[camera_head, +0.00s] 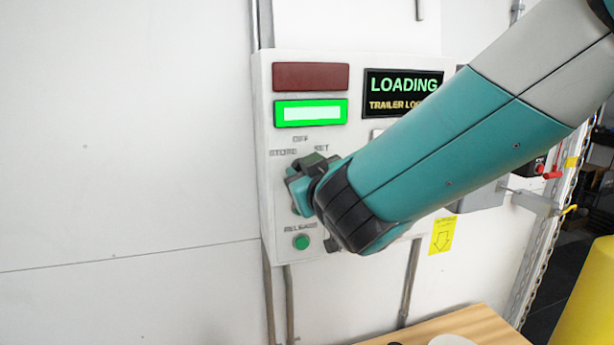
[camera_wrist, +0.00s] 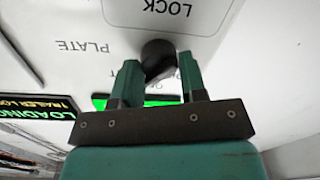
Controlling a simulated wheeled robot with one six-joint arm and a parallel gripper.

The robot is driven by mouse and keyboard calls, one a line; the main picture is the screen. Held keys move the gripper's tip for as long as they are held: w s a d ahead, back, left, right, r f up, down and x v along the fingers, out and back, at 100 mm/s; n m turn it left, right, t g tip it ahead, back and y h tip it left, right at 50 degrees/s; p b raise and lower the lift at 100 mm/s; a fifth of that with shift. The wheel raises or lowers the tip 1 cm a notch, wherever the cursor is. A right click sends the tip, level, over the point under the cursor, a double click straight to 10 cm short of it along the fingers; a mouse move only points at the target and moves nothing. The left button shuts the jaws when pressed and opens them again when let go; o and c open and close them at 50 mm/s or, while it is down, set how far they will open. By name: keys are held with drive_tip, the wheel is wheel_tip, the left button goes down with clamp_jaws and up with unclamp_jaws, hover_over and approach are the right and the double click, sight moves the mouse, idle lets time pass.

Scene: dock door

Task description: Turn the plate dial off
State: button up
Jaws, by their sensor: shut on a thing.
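The plate dial (camera_wrist: 157,50) is a black knob on a white panel, with the word PLATE beside it in the wrist view. My gripper (camera_wrist: 158,64) has one teal finger on each side of the knob and is shut on it. In the head view my gripper (camera_head: 303,184) is at the panel's left part, below the OFF, STORE and SET labels, and covers the dial. Which mark the dial points to cannot be told.
The white control box (camera_head: 262,150) bears a dark red lamp (camera_head: 311,76), a lit green lamp (camera_head: 311,113), a LOADING display (camera_head: 403,86) and a green release button (camera_head: 301,242). A wooden top (camera_head: 492,325) and a yellow object (camera_head: 590,305) stand at lower right.

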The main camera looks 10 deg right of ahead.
drive_tip(key=shift+n+b, duration=0.6)
drive_tip(key=shift+n, duration=2.8)
drive_tip(key=shift+r, duration=0.1)
drive_tip(key=o, duration=0.9)
drive_tip(key=shift+r+b+v, duration=0.2)
drive_tip(key=shift+b+v, duration=4.05)
drive_tip(key=shift+v, duration=4.5)
